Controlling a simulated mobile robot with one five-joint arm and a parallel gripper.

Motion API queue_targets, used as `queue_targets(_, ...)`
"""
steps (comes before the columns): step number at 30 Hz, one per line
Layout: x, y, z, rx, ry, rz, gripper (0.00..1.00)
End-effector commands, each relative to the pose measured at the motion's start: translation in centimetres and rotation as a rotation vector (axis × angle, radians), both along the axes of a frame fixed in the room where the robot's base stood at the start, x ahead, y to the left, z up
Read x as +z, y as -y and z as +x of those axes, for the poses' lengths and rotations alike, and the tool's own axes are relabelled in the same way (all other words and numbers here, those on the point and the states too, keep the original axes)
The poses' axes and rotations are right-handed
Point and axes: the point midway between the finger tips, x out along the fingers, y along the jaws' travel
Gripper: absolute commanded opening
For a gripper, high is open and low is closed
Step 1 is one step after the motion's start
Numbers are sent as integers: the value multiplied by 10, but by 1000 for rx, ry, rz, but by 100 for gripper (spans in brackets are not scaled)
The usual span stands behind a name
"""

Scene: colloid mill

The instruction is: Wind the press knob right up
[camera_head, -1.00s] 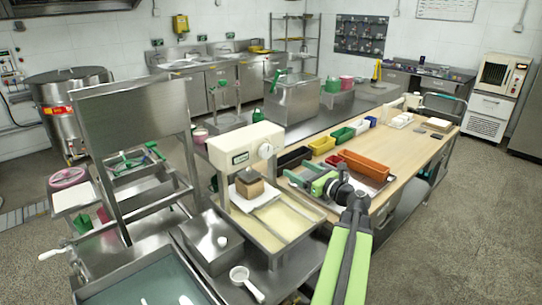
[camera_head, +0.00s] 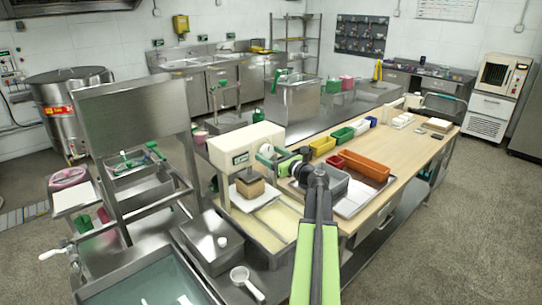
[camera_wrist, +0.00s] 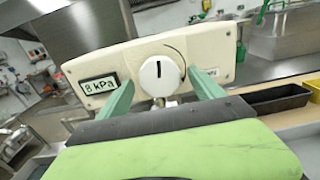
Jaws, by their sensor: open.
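The press knob (camera_wrist: 158,76) is a round white dial with a dark index mark on the front of the cream press head (camera_head: 232,146). In the wrist view the mark stands nearly upright, and a curved arrow is printed beside the knob. A display on the press head (camera_wrist: 100,84) reads 8 kPa. My gripper (camera_wrist: 160,92) is open, with one green finger on each side of the knob. I cannot tell whether the fingers touch it. In the head view my gripper (camera_head: 272,156) covers part of the knob. A brown block (camera_head: 250,186) sits on a white plate below the press head.
A white scoop (camera_head: 246,283) lies in front. A steel panel (camera_head: 130,110) rises at the left.

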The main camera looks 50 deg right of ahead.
Motion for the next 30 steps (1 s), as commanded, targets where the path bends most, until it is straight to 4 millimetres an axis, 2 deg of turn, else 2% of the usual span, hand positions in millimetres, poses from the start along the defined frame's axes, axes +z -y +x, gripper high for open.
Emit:
queue_targets(2, 0, 0, 0, 0, 0, 0, 72)
queue_targets(15, 0, 0, -1, 0, 0, 0, 15)
queue_targets(23, 0, 1, -1, 0, -2, -27, 15)
queue_targets(30, 0, 1, -1, 0, -12, -153, 15)
